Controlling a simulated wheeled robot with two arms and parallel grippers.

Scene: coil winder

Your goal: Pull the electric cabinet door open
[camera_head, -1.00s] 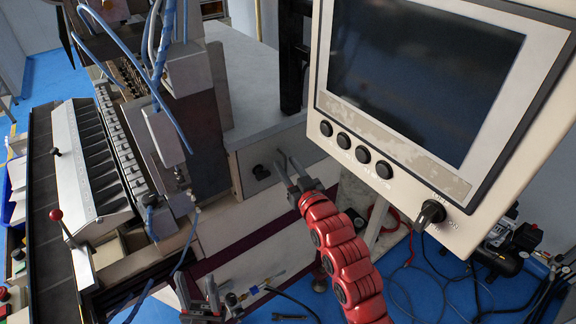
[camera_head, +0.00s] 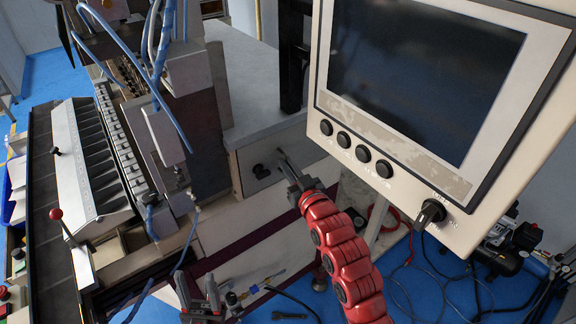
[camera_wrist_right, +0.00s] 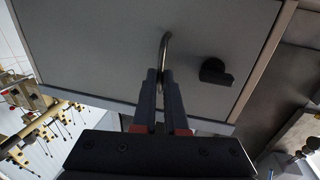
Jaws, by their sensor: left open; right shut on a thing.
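The electric cabinet door (camera_head: 245,164) is a grey panel on the low cabinet beside the machine, and it looks closed in the head view. In the right wrist view the door (camera_wrist_right: 90,50) fills the upper part, with a curved metal handle (camera_wrist_right: 166,42) and a black knob (camera_wrist_right: 215,72) to its right. My right gripper (camera_head: 284,158), on the red arm, is at the door. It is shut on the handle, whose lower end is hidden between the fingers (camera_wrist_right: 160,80). My left gripper (camera_head: 199,296) is open and empty at the bottom of the head view, away from the door.
A large control panel with a screen (camera_head: 415,75) hangs just right of my right arm. The coil winder (camera_head: 90,165) takes up the left. Cables and a pump-like unit (camera_head: 500,255) lie on the blue floor at the lower right.

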